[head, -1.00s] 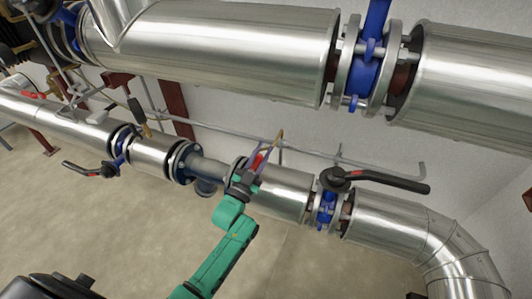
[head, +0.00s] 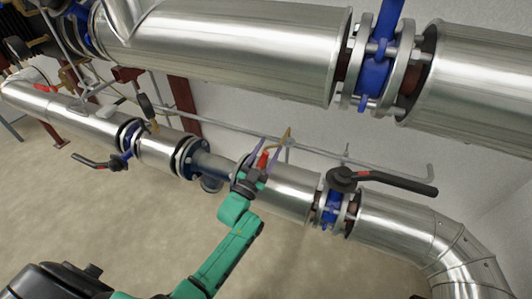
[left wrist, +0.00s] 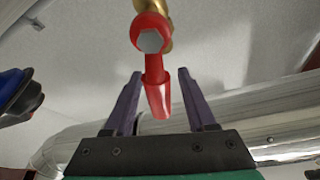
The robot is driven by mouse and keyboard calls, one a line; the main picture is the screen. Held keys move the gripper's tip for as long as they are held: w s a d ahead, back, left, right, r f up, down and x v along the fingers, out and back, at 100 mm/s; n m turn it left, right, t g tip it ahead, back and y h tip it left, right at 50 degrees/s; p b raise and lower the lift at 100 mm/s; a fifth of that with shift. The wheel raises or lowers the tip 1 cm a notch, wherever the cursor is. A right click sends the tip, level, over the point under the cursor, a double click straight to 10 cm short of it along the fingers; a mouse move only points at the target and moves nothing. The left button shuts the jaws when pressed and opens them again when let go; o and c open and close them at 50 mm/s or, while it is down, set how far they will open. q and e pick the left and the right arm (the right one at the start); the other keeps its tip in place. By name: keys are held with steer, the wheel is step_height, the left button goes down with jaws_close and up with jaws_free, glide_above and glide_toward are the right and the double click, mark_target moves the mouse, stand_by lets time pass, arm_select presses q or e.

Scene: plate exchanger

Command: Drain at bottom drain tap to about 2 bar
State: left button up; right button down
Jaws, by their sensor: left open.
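The drain tap has a red lever handle (left wrist: 157,95) on a brass body (left wrist: 160,8), seen close in the left wrist view. In the head view the red handle (head: 263,160) shows just at my left gripper, below a thin grey pipe. My left gripper (left wrist: 157,82) is open, with its two purple-grey fingers on either side of the lever's lower end. The lever hangs between the fingers with a gap on each side. Whether it lies fully at fingertip depth I cannot tell. My right gripper is not in view.
A large silver pipe (head: 230,50) crosses above. A lower silver pipe (head: 290,188) runs behind my left gripper. A black-handled valve (head: 385,184) stands to its right, another black lever (head: 90,161) to its left. The floor in front is clear.

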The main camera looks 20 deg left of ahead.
arm_select(q)
steer(key=v, duration=1.4)
steer(key=shift+s+p, duration=0.25)
steer(key=shift+p, duration=0.2)
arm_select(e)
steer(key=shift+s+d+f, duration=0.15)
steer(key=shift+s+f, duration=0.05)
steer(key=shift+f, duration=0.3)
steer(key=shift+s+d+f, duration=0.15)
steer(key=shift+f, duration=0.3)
arm_select(q)
steer(key=shift+f, duration=0.2)
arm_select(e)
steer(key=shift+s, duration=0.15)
